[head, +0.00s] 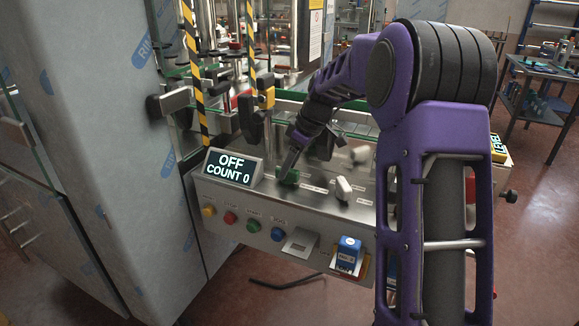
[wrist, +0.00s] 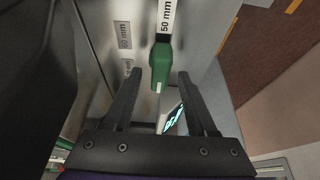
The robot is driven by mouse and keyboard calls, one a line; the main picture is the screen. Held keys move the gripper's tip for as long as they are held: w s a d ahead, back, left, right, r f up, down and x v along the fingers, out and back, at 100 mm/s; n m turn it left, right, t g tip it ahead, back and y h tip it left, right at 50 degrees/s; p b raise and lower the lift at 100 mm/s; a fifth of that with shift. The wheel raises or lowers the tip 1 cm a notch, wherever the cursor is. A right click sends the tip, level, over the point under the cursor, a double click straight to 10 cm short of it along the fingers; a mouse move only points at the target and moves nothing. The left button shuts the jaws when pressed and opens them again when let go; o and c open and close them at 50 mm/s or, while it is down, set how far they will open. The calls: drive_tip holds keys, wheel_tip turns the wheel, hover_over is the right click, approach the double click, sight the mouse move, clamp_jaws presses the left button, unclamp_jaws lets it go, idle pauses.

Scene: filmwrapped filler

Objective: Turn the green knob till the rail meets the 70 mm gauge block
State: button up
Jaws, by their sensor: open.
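The green knob (wrist: 160,62) is a bar-shaped handle on the grey panel, seen in the wrist view between the two fingers of my gripper (wrist: 157,74). The fingers are apart, one on each side of the knob, with gaps visible. A "50 mm" label (wrist: 167,15) lies beyond the knob's far end, with less legible mm labels to its left. I cannot tell the rail and the 70 mm gauge block apart with certainty.
A display (head: 229,168) reads "OFF COUNT 0" left of the knob. A white handle (head: 343,188) stands to its right. Yellow, red, green and blue buttons (head: 254,226) line the front. A large wrapped cabinet (head: 90,150) stands at left.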

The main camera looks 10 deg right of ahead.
drive_tip(key=shift+c, duration=0.3)
clamp_jaws()
drive_tip(key=shift+m, duration=0.4)
drive_tip(key=m, duration=0.2)
drive_tip(key=m+t+h, duration=0.1)
drive_tip(key=m, duration=0.1)
drive_tip(key=shift+s+a+m+h, duration=0.15)
drive_tip(key=shift+a+m+h, duration=0.05)
drive_tip(key=shift+m+h, duration=0.1)
drive_tip(key=m+h, duration=0.1)
drive_tip(key=m, duration=0.1)
drive_tip(key=m+t+h+p, duration=0.1)
drive_tip(key=m, duration=0.2)
drive_tip(key=shift+a+p, duration=0.1)
drive_tip(key=shift+p, duration=0.2)
drive_tip(key=shift+m, duration=0.3)
drive_tip(key=shift+o, duration=0.3)
unclamp_jaws()
